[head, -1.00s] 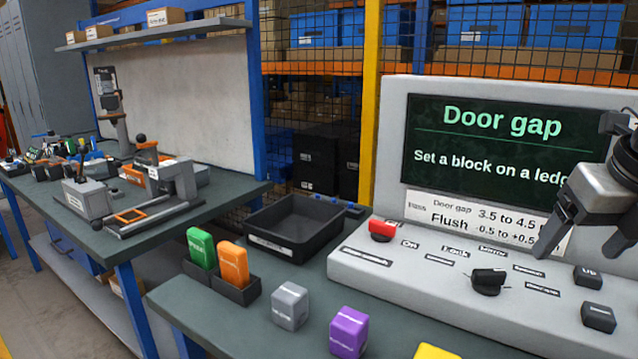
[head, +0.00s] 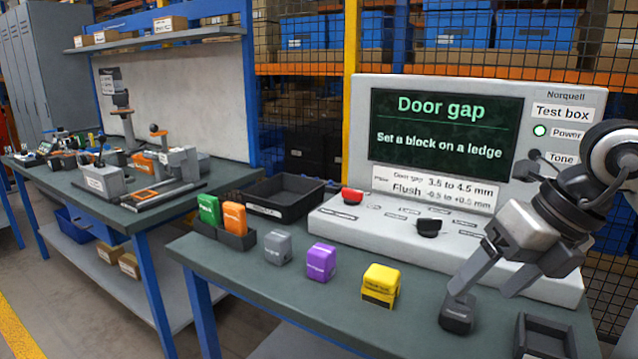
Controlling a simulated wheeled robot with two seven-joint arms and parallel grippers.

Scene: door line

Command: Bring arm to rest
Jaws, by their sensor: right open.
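My right gripper (head: 484,290) is open at the right, in front of the test box (head: 335,226). Its jaws hold nothing that I can see. My left gripper is not in view. The test box screen (head: 440,130) reads "Door gap" and "Set a block on a ledge". My arm hides part of the box's right side.
On the bench (head: 340,323) stand a grey block (head: 278,247), a purple block (head: 320,262) and a yellow block (head: 380,285). Green (head: 209,209) and orange (head: 233,218) blocks sit in a holder. A black tray (head: 285,195) is behind, an empty small tray (head: 545,338) at right.

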